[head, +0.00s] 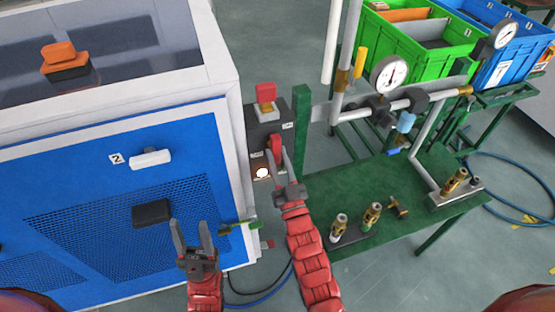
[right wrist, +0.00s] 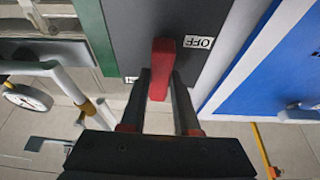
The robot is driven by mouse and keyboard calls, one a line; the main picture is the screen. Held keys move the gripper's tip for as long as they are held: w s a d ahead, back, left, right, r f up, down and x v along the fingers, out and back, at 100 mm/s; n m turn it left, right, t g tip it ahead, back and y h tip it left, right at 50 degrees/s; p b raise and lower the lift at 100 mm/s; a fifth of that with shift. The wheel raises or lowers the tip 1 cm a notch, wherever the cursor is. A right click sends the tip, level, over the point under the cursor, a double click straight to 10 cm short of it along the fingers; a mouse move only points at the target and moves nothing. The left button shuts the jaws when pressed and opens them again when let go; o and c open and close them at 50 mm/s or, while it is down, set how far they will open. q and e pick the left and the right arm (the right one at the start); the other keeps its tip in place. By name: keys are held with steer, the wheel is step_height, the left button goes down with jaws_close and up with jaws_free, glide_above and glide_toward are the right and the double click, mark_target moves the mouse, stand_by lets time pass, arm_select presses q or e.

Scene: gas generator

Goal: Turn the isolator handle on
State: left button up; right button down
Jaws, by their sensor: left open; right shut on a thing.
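The isolator handle (head: 274,146) is red and sits on a dark grey box at the generator's right side. In the right wrist view the red handle (right wrist: 162,68) stands between my right gripper's fingers, with an OFF label (right wrist: 198,42) beside it. My right gripper (head: 277,165) is shut on the handle. A second label by the left finger is partly hidden. My left gripper (head: 192,236) is open and empty in front of the blue panel, below and left of the handle.
Above the handle is another red part (head: 265,93) on the grey box. A green post (head: 301,118) stands close on its right. The green bench (head: 390,185) carries pipes, a gauge (head: 389,74) and brass fittings. The blue generator panel (head: 100,215) fills the left.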

steer(key=shift+f+n, duration=0.15)
steer(key=shift+n, duration=0.15)
steer(key=c, duration=0.6)
jaws_free()
steer(key=shift+c, duration=0.2)
steer(key=b+v, duration=0.3)
steer(key=v, duration=1.4)
steer(key=shift+s+d, duration=0.15)
steer(key=shift+d, duration=0.1)
